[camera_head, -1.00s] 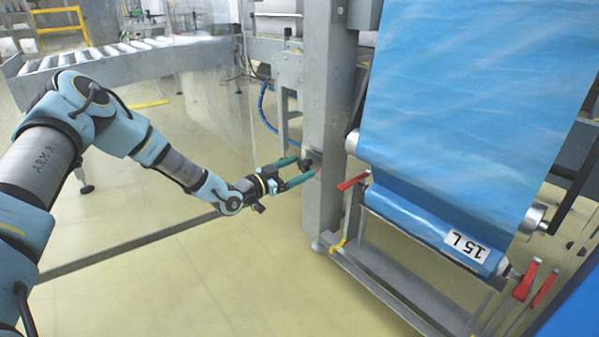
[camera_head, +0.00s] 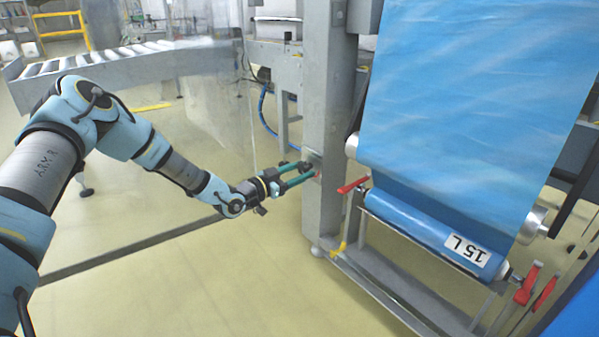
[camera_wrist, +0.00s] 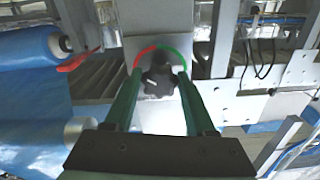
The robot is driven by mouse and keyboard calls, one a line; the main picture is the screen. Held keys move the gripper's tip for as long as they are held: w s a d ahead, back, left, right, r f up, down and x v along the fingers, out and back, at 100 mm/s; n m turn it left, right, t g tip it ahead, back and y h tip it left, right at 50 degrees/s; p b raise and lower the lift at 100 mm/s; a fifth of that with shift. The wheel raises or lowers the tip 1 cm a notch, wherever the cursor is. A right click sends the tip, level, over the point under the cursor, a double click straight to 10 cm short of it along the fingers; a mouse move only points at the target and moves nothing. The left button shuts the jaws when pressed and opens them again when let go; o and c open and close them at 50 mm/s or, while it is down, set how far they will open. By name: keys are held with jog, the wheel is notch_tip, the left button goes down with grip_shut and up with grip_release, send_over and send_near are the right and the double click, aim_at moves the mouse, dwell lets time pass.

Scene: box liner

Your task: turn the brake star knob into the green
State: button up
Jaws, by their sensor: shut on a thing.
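The black star knob (camera_wrist: 159,80) sits on a pale plate on the grey machine post. Behind it is a dial arc, red (camera_wrist: 144,55) on the left and green (camera_wrist: 180,54) on the right. My gripper (camera_wrist: 160,78) has a green finger on each side of the knob and is shut on it. A dark lobe of the knob points up near the meeting of red and green; the exact setting is hard to read. In the head view my gripper (camera_head: 311,170) reaches the post from the left, and its fingers largely hide the knob.
The grey post (camera_head: 326,120) stands before my gripper. To its right are a red lever (camera_head: 353,185) and a blue film roll (camera_head: 430,228) labelled 15 L. A blue hose (camera_head: 264,112) hangs behind the post.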

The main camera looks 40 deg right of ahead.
grip_shut()
jog(key=shift+n, duration=0.4)
jog(key=n+p, duration=0.1)
jog(key=n, duration=0.2)
jog(key=shift+n, duration=0.3)
jog(key=n+p, duration=0.1)
jog(key=n, duration=0.3)
jog(key=shift+s+r+n, duration=0.1)
jog(key=shift+s+n, duration=0.05)
jog(key=shift+n, duration=0.15)
jog(key=n, duration=0.3)
jog(key=shift+n, duration=0.3)
jog(key=n, duration=1.2)
jog(key=shift+r+b, duration=0.1)
jog(key=shift+b, duration=0.2)
jog(key=shift+n, duration=0.3)
